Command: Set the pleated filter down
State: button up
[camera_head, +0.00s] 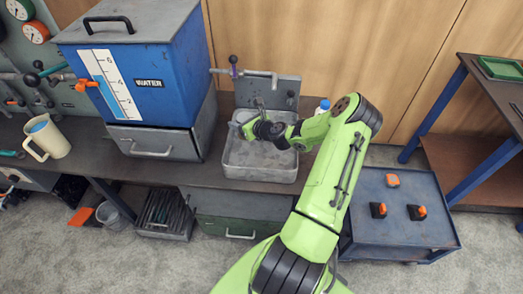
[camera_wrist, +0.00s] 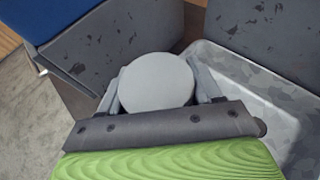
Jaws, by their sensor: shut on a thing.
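The pleated filter (camera_wrist: 156,82) shows in the wrist view as a round, flat, pale grey end face; its pleats are not visible. My gripper (camera_wrist: 157,88) is shut on it, with one finger on each side. In the head view my gripper (camera_head: 245,119) is over the left rear part of a grey metal basin (camera_head: 259,173) on the bench. The filter is mostly hidden there behind my wrist. I cannot tell whether it touches the basin.
A blue water tank (camera_head: 160,100) on a grey drawer base stands close left of the basin. A lever valve (camera_head: 233,68) and pipe stick out above the basin's back. A bottle (camera_head: 323,106) is behind my arm. A beige jug (camera_head: 47,138) stands far left. A blue cart (camera_head: 400,225) is at right.

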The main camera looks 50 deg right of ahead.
jog(key=f+b, duration=0.1)
jog(key=f, duration=0.2)
jog(key=d+f+b, duration=0.1)
jog(key=f+b, duration=0.1)
jog(key=f, duration=0.2)
jog(key=f+b, duration=0.1)
jog(key=f, duration=0.2)
jog(key=shift+s+d+f, duration=0.1)
jog(key=shift+d+f, duration=0.05)
jog(key=shift+d, duration=0.05)
